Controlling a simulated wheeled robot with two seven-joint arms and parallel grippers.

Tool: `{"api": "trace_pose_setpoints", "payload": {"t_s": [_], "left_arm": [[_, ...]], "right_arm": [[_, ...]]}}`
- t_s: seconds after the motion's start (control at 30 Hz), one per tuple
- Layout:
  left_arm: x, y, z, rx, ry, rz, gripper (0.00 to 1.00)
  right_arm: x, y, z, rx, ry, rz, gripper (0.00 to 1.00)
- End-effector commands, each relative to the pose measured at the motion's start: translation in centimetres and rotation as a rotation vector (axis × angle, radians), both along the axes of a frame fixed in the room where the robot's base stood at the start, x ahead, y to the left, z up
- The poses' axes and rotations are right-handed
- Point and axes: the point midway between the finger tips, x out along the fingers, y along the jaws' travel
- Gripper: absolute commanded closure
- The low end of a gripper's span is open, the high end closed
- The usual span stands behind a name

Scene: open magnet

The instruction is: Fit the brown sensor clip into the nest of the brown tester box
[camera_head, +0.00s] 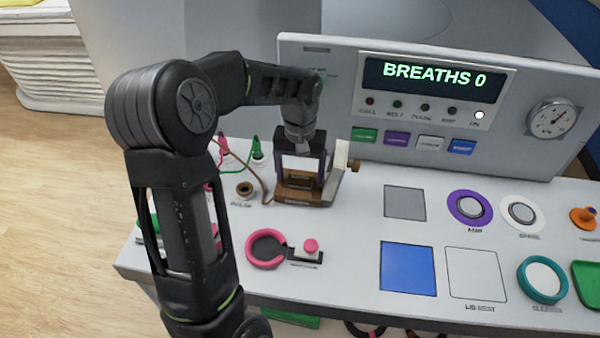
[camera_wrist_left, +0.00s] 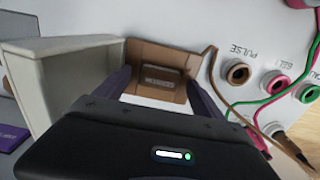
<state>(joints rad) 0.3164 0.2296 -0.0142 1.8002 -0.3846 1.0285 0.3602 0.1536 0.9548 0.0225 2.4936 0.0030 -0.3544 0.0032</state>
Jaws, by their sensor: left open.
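The brown tester box (camera_head: 298,198) stands on the white table below the instrument panel, with a pale upright block (camera_head: 340,160) at its right side. My left gripper (camera_head: 302,172) is directly over it, pointing down, fingers open and spread apart. In the left wrist view a brown piece with a small grey label (camera_wrist_left: 158,82) shows beyond and between the fingertips (camera_wrist_left: 158,88). A thin brown cord (camera_wrist_left: 214,62) runs up to its right edge. I cannot clearly tell the sensor clip from the box here. My right gripper is not in view.
A brown PULSE socket (camera_head: 244,189) and pink and green plugs and wires lie left of the box. A pink ring (camera_head: 266,248) is in front. The panel (camera_head: 440,110) rises behind, its display reading BREATHS 0. Coloured pads and rings fill the right side.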

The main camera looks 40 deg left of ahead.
Motion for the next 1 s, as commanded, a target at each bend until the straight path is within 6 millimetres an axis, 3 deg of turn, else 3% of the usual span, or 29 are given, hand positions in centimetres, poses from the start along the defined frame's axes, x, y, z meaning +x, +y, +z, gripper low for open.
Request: {"api": "trace_pose_setpoints", "payload": {"t_s": [0.27, 0.7, 1.0], "left_arm": [[0.1, 0.0, 0.8, 0.001, -0.002, 0.000, 0.21], [0.0, 0.0, 7.3, 0.000, -0.002, 0.000, 0.21], [0.0, 0.0, 7.8, 0.000, 0.000, 0.000, 0.21]], "right_arm": [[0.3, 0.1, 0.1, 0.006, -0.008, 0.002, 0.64], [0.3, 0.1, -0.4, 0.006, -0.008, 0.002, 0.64], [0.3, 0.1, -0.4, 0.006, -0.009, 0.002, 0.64]]}}
